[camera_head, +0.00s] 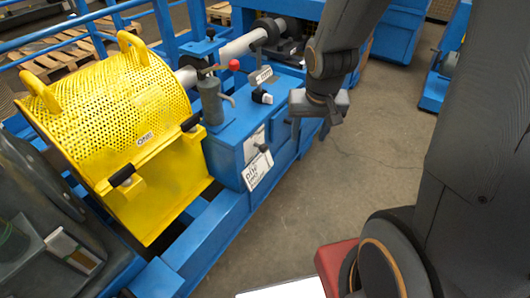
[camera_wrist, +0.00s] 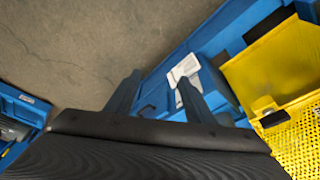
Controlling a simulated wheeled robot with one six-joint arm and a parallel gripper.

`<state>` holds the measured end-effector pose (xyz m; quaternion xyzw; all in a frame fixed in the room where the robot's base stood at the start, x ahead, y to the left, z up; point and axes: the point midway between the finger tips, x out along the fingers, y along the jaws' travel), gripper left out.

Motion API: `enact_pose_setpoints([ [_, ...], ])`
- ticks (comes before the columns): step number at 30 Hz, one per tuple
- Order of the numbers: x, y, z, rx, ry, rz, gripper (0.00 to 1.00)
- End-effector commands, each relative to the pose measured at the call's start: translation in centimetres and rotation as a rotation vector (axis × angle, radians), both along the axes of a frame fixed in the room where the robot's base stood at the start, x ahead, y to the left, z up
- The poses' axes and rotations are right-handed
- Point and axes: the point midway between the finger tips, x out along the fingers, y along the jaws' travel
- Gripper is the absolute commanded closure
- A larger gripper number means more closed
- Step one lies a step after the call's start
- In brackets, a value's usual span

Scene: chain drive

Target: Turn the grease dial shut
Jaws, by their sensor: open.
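A small black knob with a pale mark (camera_head: 262,96), which looks like the grease dial, sits on top of the blue cabinet (camera_head: 228,150), below a small white label (camera_head: 261,76). The label's text is too small to read. My gripper (camera_head: 312,125) hangs to the right of the cabinet, apart from the knob, with nothing in it. In the wrist view my gripper (camera_wrist: 157,90) shows two spread dark fingers, with floor and blue cabinet beyond them. I cannot make out the dial for sure in that view.
A grey grease pump (camera_head: 211,101) with a red-tipped lever (camera_head: 234,65) stands left of the knob. A yellow perforated guard (camera_head: 125,105) is further left. A white sign (camera_head: 257,169) hangs on the cabinet's front. Bare concrete floor (camera_head: 385,130) lies to the right.

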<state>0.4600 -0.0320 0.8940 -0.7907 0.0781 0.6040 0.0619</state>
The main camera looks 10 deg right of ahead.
Motion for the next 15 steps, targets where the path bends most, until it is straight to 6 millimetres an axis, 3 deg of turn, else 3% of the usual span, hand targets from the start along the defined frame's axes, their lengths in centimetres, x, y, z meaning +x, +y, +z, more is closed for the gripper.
enact_pose_setpoints([
  [1, 2.8, -1.0, -2.9, 0.013, -0.051, -0.057, 0.51],
  [6, 11.6, -3.0, -8.9, 0.142, -0.262, -0.237, 0.51],
  [12, 19.3, -3.1, -15.9, 0.440, -0.436, -0.412, 0.51],
  [15, 21.8, -2.5, -19.3, 0.639, -0.473, -0.492, 0.51],
])
